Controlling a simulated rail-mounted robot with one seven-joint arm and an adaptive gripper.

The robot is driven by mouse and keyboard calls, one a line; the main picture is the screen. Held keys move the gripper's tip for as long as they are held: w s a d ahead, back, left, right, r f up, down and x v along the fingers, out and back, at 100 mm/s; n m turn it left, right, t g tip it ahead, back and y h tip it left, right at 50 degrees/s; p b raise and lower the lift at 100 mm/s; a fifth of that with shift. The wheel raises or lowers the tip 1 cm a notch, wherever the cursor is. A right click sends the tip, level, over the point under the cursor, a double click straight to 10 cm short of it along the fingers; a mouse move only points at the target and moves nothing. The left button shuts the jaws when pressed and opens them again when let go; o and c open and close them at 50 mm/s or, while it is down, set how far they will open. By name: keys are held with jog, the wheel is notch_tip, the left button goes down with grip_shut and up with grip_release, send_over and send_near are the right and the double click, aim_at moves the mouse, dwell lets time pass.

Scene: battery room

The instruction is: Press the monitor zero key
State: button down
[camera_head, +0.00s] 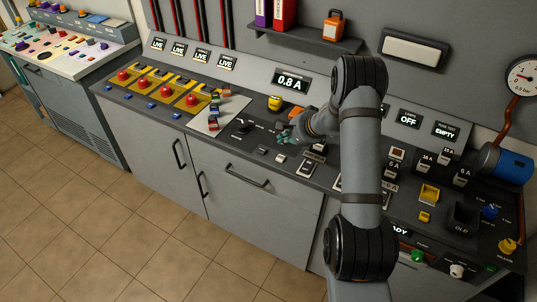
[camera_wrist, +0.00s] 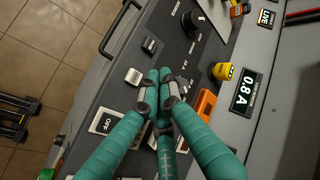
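My gripper (camera_head: 284,138) has teal fingers and hangs low over the dark sloping desk, in front of the 0.8 A display (camera_head: 291,81). In the wrist view the fingertips (camera_wrist: 160,82) are bunched together with nothing visible between them. A small pale key (camera_wrist: 135,76) lies just left of the fingertips; it also shows in the head view (camera_head: 280,157). A darker small key (camera_wrist: 151,45) is farther up in the wrist view. I cannot read either key's label, so I cannot tell which is the monitor zero key. Contact with the desk cannot be judged.
An OFF rocker switch (camera_wrist: 105,121) is close by the left finger. A black knob (camera_wrist: 191,22), a yellow button (camera_wrist: 222,71) and an orange block (camera_wrist: 203,104) surround the fingers. Red buttons on yellow plates (camera_head: 191,99) are left; several breakers (camera_head: 427,158) are right.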

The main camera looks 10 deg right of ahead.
jog(key=shift+w+d+r+n+t, duration=0.15)
jog(key=shift+w+r+n, duration=0.1)
jog(key=shift+n, duration=0.8)
jog(key=shift+w+r+n+t, duration=0.2)
jog(key=shift+r+n, duration=0.05)
jog(key=shift+n, duration=0.75)
jog(key=shift+w+d+r+n+t, duration=0.15)
jog(key=shift+w+r+n, duration=0.1)
jog(key=shift+n, duration=0.8)
jog(key=shift+a, duration=0.1)
jog(key=b, duration=0.3)
send_over(283, 158)
notch_tip(283, 158, down, 8)
jog(key=shift+r, duration=0.15)
jog(key=shift+f+b, duration=0.6)
jog(key=shift+b, duration=0.45)
